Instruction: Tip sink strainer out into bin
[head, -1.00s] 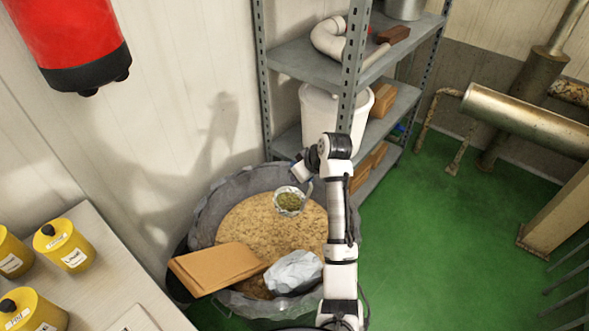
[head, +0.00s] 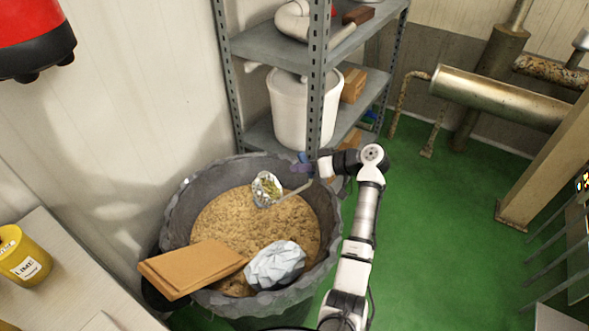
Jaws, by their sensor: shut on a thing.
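The sink strainer (head: 266,190) is a small round silvery basket with a thin handle pointing right. It is in the head view, over the back part of the bin, tilted on its side. Some green-yellow scraps still show inside it. The bin (head: 180,212) is a large round tub with a crumpled grey rim, filled with brown crumbly matter. My gripper (head: 304,168) is at the bin's back right rim, shut on the strainer by its handle side. The exact grip on the handle is small and hard to see.
A cardboard piece (head: 195,267) and a crumpled pale bag (head: 275,264) lie in the front of the bin. A metal shelf (head: 270,45) with a white bucket (head: 290,108) stands behind. A worktop with a yellow canister (head: 27,255) is at left.

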